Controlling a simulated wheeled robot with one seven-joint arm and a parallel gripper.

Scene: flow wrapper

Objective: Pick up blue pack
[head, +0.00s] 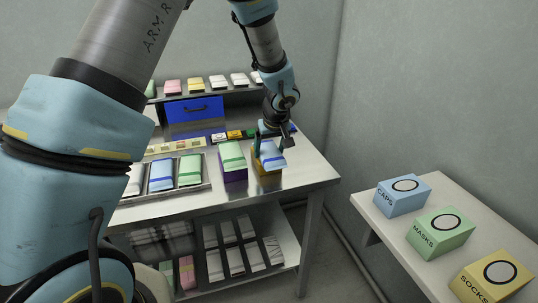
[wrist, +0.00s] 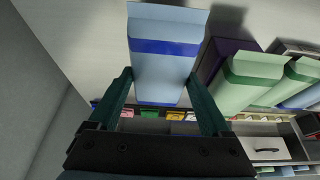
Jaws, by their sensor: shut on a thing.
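The blue pack (wrist: 165,72) is light blue with a darker blue band. In the wrist view it sits between the two fingers of my gripper (wrist: 163,92), which are shut on its sides. In the head view the blue pack (head: 270,160) shows below my gripper (head: 268,145), at the right end of the metal table. It is at or just above a yellow box (head: 266,170); I cannot tell whether they touch. Part of the pack is hidden by my gripper.
Left of it, a green pack (head: 232,155) lies on a purple box (head: 234,175). A tray (head: 205,186) farther left holds white, blue and green packs. Boxes marked caps (head: 402,198), masks (head: 438,236) and socks (head: 488,284) stand on a right-hand table.

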